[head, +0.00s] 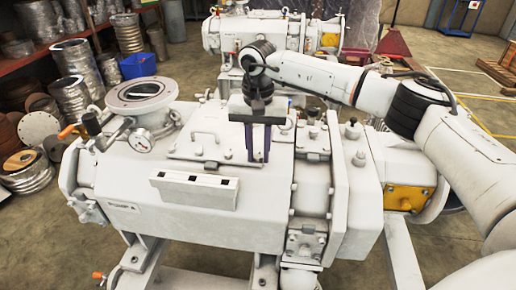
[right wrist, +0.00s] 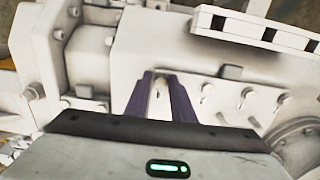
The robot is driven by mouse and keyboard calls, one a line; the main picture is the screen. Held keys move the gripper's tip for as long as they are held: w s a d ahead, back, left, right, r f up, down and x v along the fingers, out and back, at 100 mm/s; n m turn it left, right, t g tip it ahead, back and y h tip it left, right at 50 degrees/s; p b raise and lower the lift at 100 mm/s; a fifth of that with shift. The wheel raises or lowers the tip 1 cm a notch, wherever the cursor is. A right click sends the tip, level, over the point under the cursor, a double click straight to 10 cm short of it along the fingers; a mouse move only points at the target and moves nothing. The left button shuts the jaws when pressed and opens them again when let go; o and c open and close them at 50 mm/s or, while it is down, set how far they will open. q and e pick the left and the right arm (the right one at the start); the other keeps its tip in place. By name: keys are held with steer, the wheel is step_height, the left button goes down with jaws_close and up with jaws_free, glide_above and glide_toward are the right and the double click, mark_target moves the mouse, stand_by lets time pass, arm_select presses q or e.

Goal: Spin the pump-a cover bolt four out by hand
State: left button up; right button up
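The white pump (head: 200,220) fills the middle of the head view, with a flat cover plate (head: 195,150) on its top. My right gripper (head: 258,160) points down at the right end of this cover, its two purple fingers apart. In the right wrist view my right gripper (right wrist: 163,74) has a small pale bolt (right wrist: 162,85) showing between its fingertips. I see no clear contact with the bolt. Several other bolts (right wrist: 248,93) stand along the cover to the right in that view. My left gripper is not in view.
A white block with dark square holes (head: 195,190) sits in front of the cover. A second white machine (head: 245,35) is behind. Shelves with parts (head: 75,40) line the left.

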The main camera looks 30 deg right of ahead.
mark_target(257, 157)
steer(key=shift+o, duration=0.9)
steer(key=shift+w, duration=0.1)
steer(key=shift+w+r, duration=0.1)
steer(key=shift+r, duration=0.3)
step_height(257, 157, up, 10)
steer(key=shift+f+b, duration=0.2)
steer(key=shift+b, duration=0.1)
stand_by(0.3)
